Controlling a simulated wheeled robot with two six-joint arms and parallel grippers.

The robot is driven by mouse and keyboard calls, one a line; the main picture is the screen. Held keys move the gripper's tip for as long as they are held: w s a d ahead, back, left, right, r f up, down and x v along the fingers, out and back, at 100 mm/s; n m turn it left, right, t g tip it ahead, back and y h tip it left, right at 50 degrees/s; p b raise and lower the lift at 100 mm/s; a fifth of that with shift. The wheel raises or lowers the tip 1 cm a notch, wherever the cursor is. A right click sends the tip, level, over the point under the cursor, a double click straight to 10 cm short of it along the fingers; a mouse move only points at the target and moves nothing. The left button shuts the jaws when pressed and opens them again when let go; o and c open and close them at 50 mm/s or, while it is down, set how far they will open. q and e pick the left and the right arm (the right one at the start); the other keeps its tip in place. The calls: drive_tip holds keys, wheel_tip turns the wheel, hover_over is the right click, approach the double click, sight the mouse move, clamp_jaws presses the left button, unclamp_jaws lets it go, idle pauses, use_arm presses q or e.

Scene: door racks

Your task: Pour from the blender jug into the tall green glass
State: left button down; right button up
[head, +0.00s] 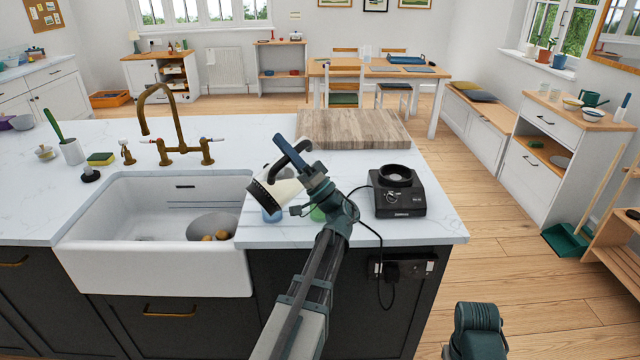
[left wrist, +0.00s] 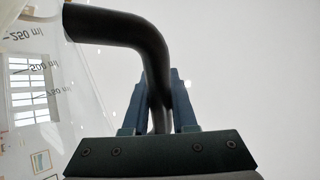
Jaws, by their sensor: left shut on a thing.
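The blender jug (head: 285,190) is off its base and held tilted above the worktop, its black collar (head: 262,197) toward the lower left. My left gripper (head: 296,158) is shut on the jug's black handle. In the left wrist view the handle (left wrist: 150,50) passes between the fingers (left wrist: 158,103), and the jug's clear wall with ml marks (left wrist: 35,70) is at left. The green glass (head: 317,214) stands on the worktop, mostly hidden behind my left wrist. The jug's mouth is hidden, and I cannot tell whether anything flows.
A bluish glass (head: 271,214) stands below the jug's collar. The black blender base (head: 398,192) is to the right, its cord hanging over the front edge. A wooden board (head: 352,128) lies behind. The white sink (head: 150,235) is at left.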

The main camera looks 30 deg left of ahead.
use_arm(q)
drive_tip(key=shift+w+d+r+m+t+y+b, duration=0.15)
drive_tip(key=shift+w+m+t, duration=0.35)
drive_tip(key=shift+m+t, duration=0.7)
drive_tip(key=shift+w+d+r+m+t+y+b, duration=0.1)
drive_tip(key=shift+w+d+m+t, duration=0.25)
drive_tip(key=shift+m+t, duration=0.85)
drive_tip(key=shift+w+d+r+m+t+y+b, duration=0.15)
drive_tip(key=shift+w+m+t, duration=0.45)
drive_tip(key=shift+m+t, duration=0.55)
idle(1.2)
